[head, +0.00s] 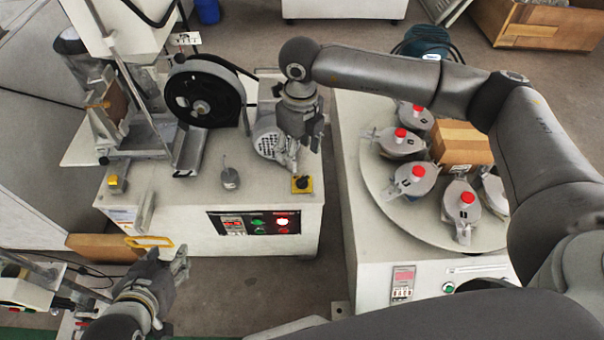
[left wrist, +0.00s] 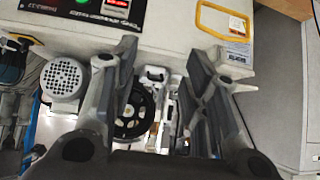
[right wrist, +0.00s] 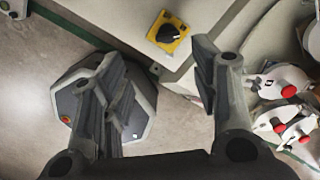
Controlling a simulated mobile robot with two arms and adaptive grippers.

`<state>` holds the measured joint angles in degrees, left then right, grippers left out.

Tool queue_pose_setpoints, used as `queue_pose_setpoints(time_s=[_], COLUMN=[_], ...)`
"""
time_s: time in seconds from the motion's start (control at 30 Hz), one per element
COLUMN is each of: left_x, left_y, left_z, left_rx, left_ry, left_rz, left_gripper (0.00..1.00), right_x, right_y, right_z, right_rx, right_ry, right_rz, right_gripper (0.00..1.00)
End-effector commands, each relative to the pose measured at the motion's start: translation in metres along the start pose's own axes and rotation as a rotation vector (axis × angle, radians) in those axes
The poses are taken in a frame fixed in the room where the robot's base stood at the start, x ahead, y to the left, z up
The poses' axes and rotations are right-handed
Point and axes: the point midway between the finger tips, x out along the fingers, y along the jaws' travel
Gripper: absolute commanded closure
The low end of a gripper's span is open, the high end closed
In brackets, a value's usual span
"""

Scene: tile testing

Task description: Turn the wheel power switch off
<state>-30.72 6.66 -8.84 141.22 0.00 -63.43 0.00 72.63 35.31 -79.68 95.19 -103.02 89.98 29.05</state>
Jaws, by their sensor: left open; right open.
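A black rotary switch on a yellow plate (head: 302,184) sits on the right front corner of the wheel machine's top. It also shows in the right wrist view (right wrist: 168,32), near the top between my fingers and beyond their tips. My right gripper (head: 297,160) is open and empty above the machine top, just behind the switch in the head view and apart from it. The black wheel (head: 203,98) stands at the back of the machine. My left gripper (head: 182,262) is open and empty in front of the machine; its spread fingers show in the left wrist view (left wrist: 162,55).
A front panel (head: 255,223) has a display, green buttons and a lit red button. A motor (head: 270,138) stands near my right gripper. To the right, a round turntable (head: 378,195) carries several red-capped jars and a cardboard box (head: 460,147). A floor gap separates the two machines.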

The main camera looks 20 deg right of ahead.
Motion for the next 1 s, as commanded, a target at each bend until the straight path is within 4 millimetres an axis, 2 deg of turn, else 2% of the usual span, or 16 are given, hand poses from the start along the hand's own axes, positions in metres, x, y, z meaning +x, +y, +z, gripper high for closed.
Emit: queue_pose_setpoints(time_s=[0.1,0.27,0.7,1.0], left_x=[0.001,0.004,-0.001,-0.013], left_y=[0.001,0.002,0.012,0.016], left_z=[-0.003,-0.016,-0.084,-0.114], left_rx=[0.0,0.001,0.003,0.002], left_ry=[0.014,0.081,0.421,0.584], left_rz=[0.001,0.005,0.025,0.035], left_gripper=[0.58,0.58,0.58,0.58], right_x=[0.001,0.015,0.077,0.102], right_y=[-0.009,-0.01,-0.01,-0.011], right_z=[-0.003,-0.003,-0.004,-0.003], right_rx=[0.009,0.009,0.008,0.008], right_ry=[0.014,0.015,0.014,0.012], right_rz=[-0.031,-0.031,-0.027,-0.026], right_gripper=[0.45,0.45,0.45,0.45])
